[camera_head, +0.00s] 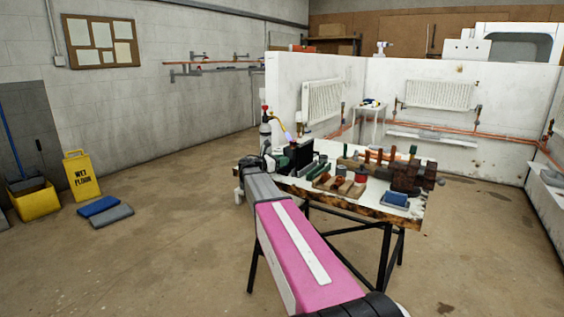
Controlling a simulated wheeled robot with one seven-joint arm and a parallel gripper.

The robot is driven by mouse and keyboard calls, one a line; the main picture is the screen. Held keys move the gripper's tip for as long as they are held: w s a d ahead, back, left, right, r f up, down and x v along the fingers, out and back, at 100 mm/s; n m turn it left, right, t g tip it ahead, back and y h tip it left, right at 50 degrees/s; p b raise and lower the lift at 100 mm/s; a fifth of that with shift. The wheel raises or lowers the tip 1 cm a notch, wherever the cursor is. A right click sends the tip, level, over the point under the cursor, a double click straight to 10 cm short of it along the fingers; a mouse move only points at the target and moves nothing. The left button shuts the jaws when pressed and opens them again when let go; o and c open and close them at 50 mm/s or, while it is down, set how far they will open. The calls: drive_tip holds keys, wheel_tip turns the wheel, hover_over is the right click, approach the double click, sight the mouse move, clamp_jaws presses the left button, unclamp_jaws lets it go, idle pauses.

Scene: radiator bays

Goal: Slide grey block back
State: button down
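My arm reaches forward to the left end of the workbench (352,200). My gripper (268,163) is at that end, small and partly hidden behind my own wrist, beside a dark green and black item (284,161). I cannot tell whether its fingers are open or shut, or whether they touch anything. I cannot make out a clear grey block on the bench; one may be hidden by the arm or the clutter. A flat grey slab (112,216) lies on the floor at left, beside a blue slab (98,206), far from my gripper.
The bench is crowded: a torch with a yellow hose (278,122), a dark upright panel (299,157), wooden blocks, brown bricks (405,177) and a blue block (396,198) at the right front. A yellow wet-floor sign (82,176) stands at left. The floor between is clear.

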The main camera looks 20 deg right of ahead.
drive_tip(key=w+d, duration=0.6)
drive_tip(key=d, duration=0.1)
drive_tip(key=w+d, duration=0.3)
drive_tip(key=d, duration=0.1)
drive_tip(key=shift+d, duration=0.15)
drive_tip(key=c, duration=0.8)
unclamp_jaws()
drive_tip(key=shift+d, duration=0.1)
drive_tip(key=a, duration=0.3)
drive_tip(key=s+a, duration=0.1)
drive_tip(key=a, duration=0.3)
drive_tip(key=s+a, duration=0.1)
drive_tip(key=a, duration=0.2)
drive_tip(key=shift+a, duration=0.3)
drive_tip(key=shift+s+a, duration=0.1)
drive_tip(key=shift+a, duration=0.05)
